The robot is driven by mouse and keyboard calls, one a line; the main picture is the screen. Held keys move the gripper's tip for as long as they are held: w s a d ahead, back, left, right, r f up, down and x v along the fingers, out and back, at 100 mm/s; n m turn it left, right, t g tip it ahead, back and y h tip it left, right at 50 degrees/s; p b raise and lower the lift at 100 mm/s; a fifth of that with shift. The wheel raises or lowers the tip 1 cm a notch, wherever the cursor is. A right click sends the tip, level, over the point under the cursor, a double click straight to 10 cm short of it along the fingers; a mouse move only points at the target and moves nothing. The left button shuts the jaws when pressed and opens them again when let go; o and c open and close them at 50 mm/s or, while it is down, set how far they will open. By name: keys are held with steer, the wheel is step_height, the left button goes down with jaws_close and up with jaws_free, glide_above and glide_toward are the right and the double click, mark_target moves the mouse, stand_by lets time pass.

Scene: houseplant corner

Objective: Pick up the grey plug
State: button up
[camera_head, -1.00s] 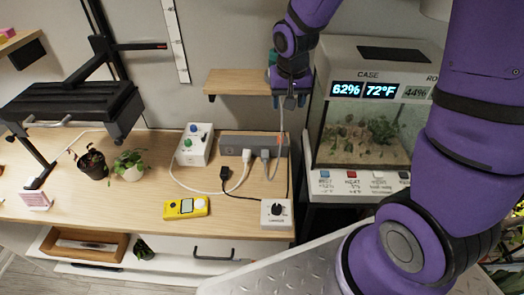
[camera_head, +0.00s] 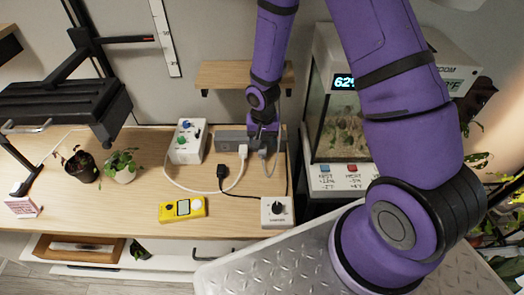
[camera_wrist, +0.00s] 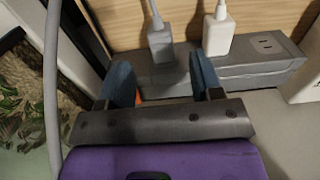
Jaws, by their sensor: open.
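The grey plug (camera_wrist: 161,44) stands in the grey power strip (camera_wrist: 262,68), its grey cord leading away at the top of the wrist view. In the head view the grey plug (camera_head: 264,153) shows just below my gripper (camera_head: 262,133), at the strip's right part. In the wrist view my gripper (camera_wrist: 160,68) is open, its two blue fingers over the strip. The plug appears in the gap between the fingertips; I cannot tell whether they touch it. My gripper hides part of the strip (camera_head: 231,137) in the head view.
A white plug (camera_wrist: 218,34) sits close beside the grey one. A black plug (camera_head: 222,171) lies on the wooden table (camera_head: 120,205). A white box with knobs (camera_head: 188,141), a yellow meter (camera_head: 182,209) and a dial box (camera_head: 276,211) stand around. A shelf (camera_head: 225,75) is behind.

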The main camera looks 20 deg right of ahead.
mark_target(262, 149)
steer(key=shift+w+f, duration=0.1)
steer(key=shift+f, duration=2.5)
steer(key=c, duration=1.1)
